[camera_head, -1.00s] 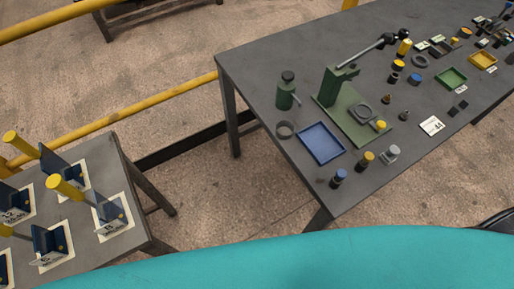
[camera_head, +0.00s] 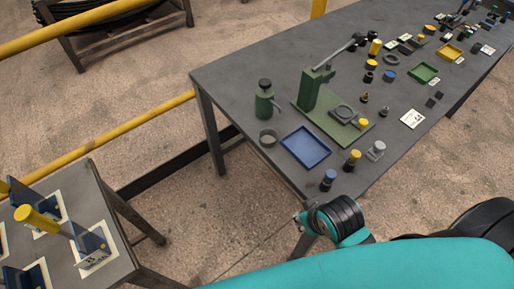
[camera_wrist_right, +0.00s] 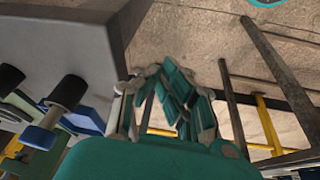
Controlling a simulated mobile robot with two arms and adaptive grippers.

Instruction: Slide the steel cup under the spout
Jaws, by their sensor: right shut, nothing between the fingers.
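The steel cup (camera_head: 267,138) looks like a short grey round cup standing upright on the dark grey table. It is just in front of a green bottle-shaped dispenser (camera_head: 264,103) with a dark cap. The thin spout (camera_head: 278,107) sticks out from the dispenser's right side; the cup stands apart, to the front. My right gripper (camera_wrist_right: 166,76) is shut and empty in the right wrist view, beside the table and over the floor. In the head view part of my arm shows at the table's front corner, away from the cup. My left gripper is not in view.
A blue tray (camera_head: 306,148) lies right of the cup. A green press (camera_head: 315,92) stands behind the tray. Several small knobbed parts, including a blue one (camera_head: 328,180), stand near the front edge. The table left of the dispenser is clear. A lower table (camera_head: 122,262) is at left.

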